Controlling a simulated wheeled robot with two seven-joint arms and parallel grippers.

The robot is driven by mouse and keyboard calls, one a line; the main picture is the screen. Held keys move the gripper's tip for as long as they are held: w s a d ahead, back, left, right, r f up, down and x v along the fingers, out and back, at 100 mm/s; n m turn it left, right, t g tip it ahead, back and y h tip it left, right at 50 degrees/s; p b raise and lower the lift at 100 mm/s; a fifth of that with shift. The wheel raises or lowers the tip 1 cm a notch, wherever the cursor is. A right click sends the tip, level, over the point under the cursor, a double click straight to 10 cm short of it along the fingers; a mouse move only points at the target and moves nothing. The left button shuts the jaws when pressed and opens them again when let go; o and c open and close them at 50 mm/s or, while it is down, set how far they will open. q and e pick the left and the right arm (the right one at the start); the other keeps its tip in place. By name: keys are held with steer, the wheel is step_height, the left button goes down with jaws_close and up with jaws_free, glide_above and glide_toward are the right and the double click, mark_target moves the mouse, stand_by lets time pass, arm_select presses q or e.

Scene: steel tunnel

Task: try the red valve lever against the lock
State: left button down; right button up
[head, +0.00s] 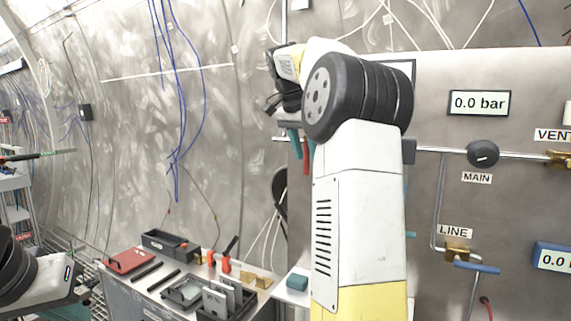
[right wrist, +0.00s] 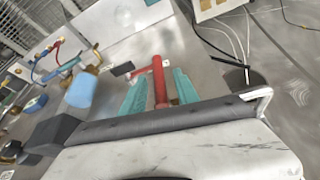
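The red valve lever (right wrist: 158,80) stands between the two teal fingers of my right gripper (right wrist: 158,92) in the right wrist view. The fingers are apart, one on each side of the lever, with a narrow gap showing on both sides. In the head view the right gripper (head: 302,145) is mostly hidden behind my right arm, and a bit of the red lever (head: 306,162) shows beside the teal fingers. A small dark piece (right wrist: 122,69) lies near the lever; I cannot tell whether it is the lock.
The panel at right carries a MAIN knob (head: 483,154), a gauge reading 0.0 bar (head: 479,103) and a LINE valve with a blue handle (head: 477,267).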

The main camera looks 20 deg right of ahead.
mark_target(305, 147)
steer(key=shift+x, duration=1.95)
jaws_close()
steer(key=shift+s+d+r+g+h, duration=0.1)
steer(key=shift+s+d+g+h, duration=0.2)
steer(key=shift+g+h, duration=0.3)
jaws_free()
steer(key=shift+a+r, duration=0.1)
steer(key=v, duration=0.7)
steer(key=shift+a+r, duration=0.1)
steer(key=shift+r, duration=0.1)
